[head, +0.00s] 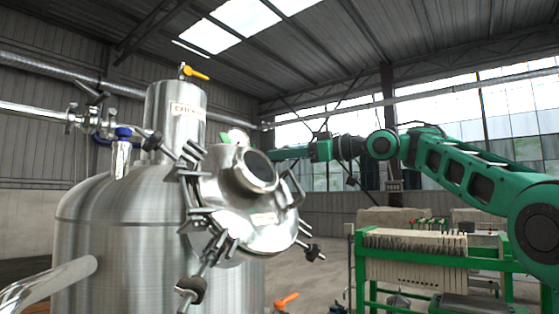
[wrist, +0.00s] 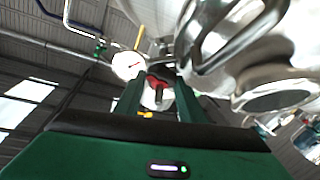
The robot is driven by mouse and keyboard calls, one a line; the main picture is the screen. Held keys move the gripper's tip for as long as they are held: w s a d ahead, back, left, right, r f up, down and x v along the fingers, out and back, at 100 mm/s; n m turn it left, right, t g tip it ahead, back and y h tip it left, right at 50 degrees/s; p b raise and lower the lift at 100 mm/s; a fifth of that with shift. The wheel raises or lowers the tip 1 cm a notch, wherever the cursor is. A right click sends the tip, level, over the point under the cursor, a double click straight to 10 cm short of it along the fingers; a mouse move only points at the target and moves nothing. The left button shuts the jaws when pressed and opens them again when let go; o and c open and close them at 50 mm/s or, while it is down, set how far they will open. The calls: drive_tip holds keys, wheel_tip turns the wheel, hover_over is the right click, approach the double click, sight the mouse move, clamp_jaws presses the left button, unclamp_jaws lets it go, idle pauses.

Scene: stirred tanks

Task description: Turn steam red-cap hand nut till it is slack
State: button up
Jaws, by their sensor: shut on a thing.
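In the wrist view my gripper (wrist: 158,94) has its two green fingers on either side of a small red-topped part, which I take to be the steam red-cap hand nut (wrist: 155,80). The fingers are shut on it; its lower part and the exact contact are hard to see. The fingertips and the nut are hidden there by the manway.
The manway lid (head: 255,225) with several black-knobbed clamps juts out in front of my gripper. A round white gauge (wrist: 127,65) is just left of the fingers in the wrist view. A green-framed filter press (head: 415,255) stands at the right.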

drive_tip(key=shift+w+d+n, duration=0.2)
drive_tip(key=shift+w+n, duration=0.05)
drive_tip(key=shift+n, duration=0.05)
drive_tip(key=o, duration=1)
drive_tip(key=shift+d, duration=0.1)
drive_tip(key=shift+o, duration=0.2)
drive_tip(key=shift+s, duration=0.1)
drive_tip(key=v, duration=1)
drive_tip(key=shift+d, duration=0.3)
drive_tip(key=shift+f, duration=0.1)
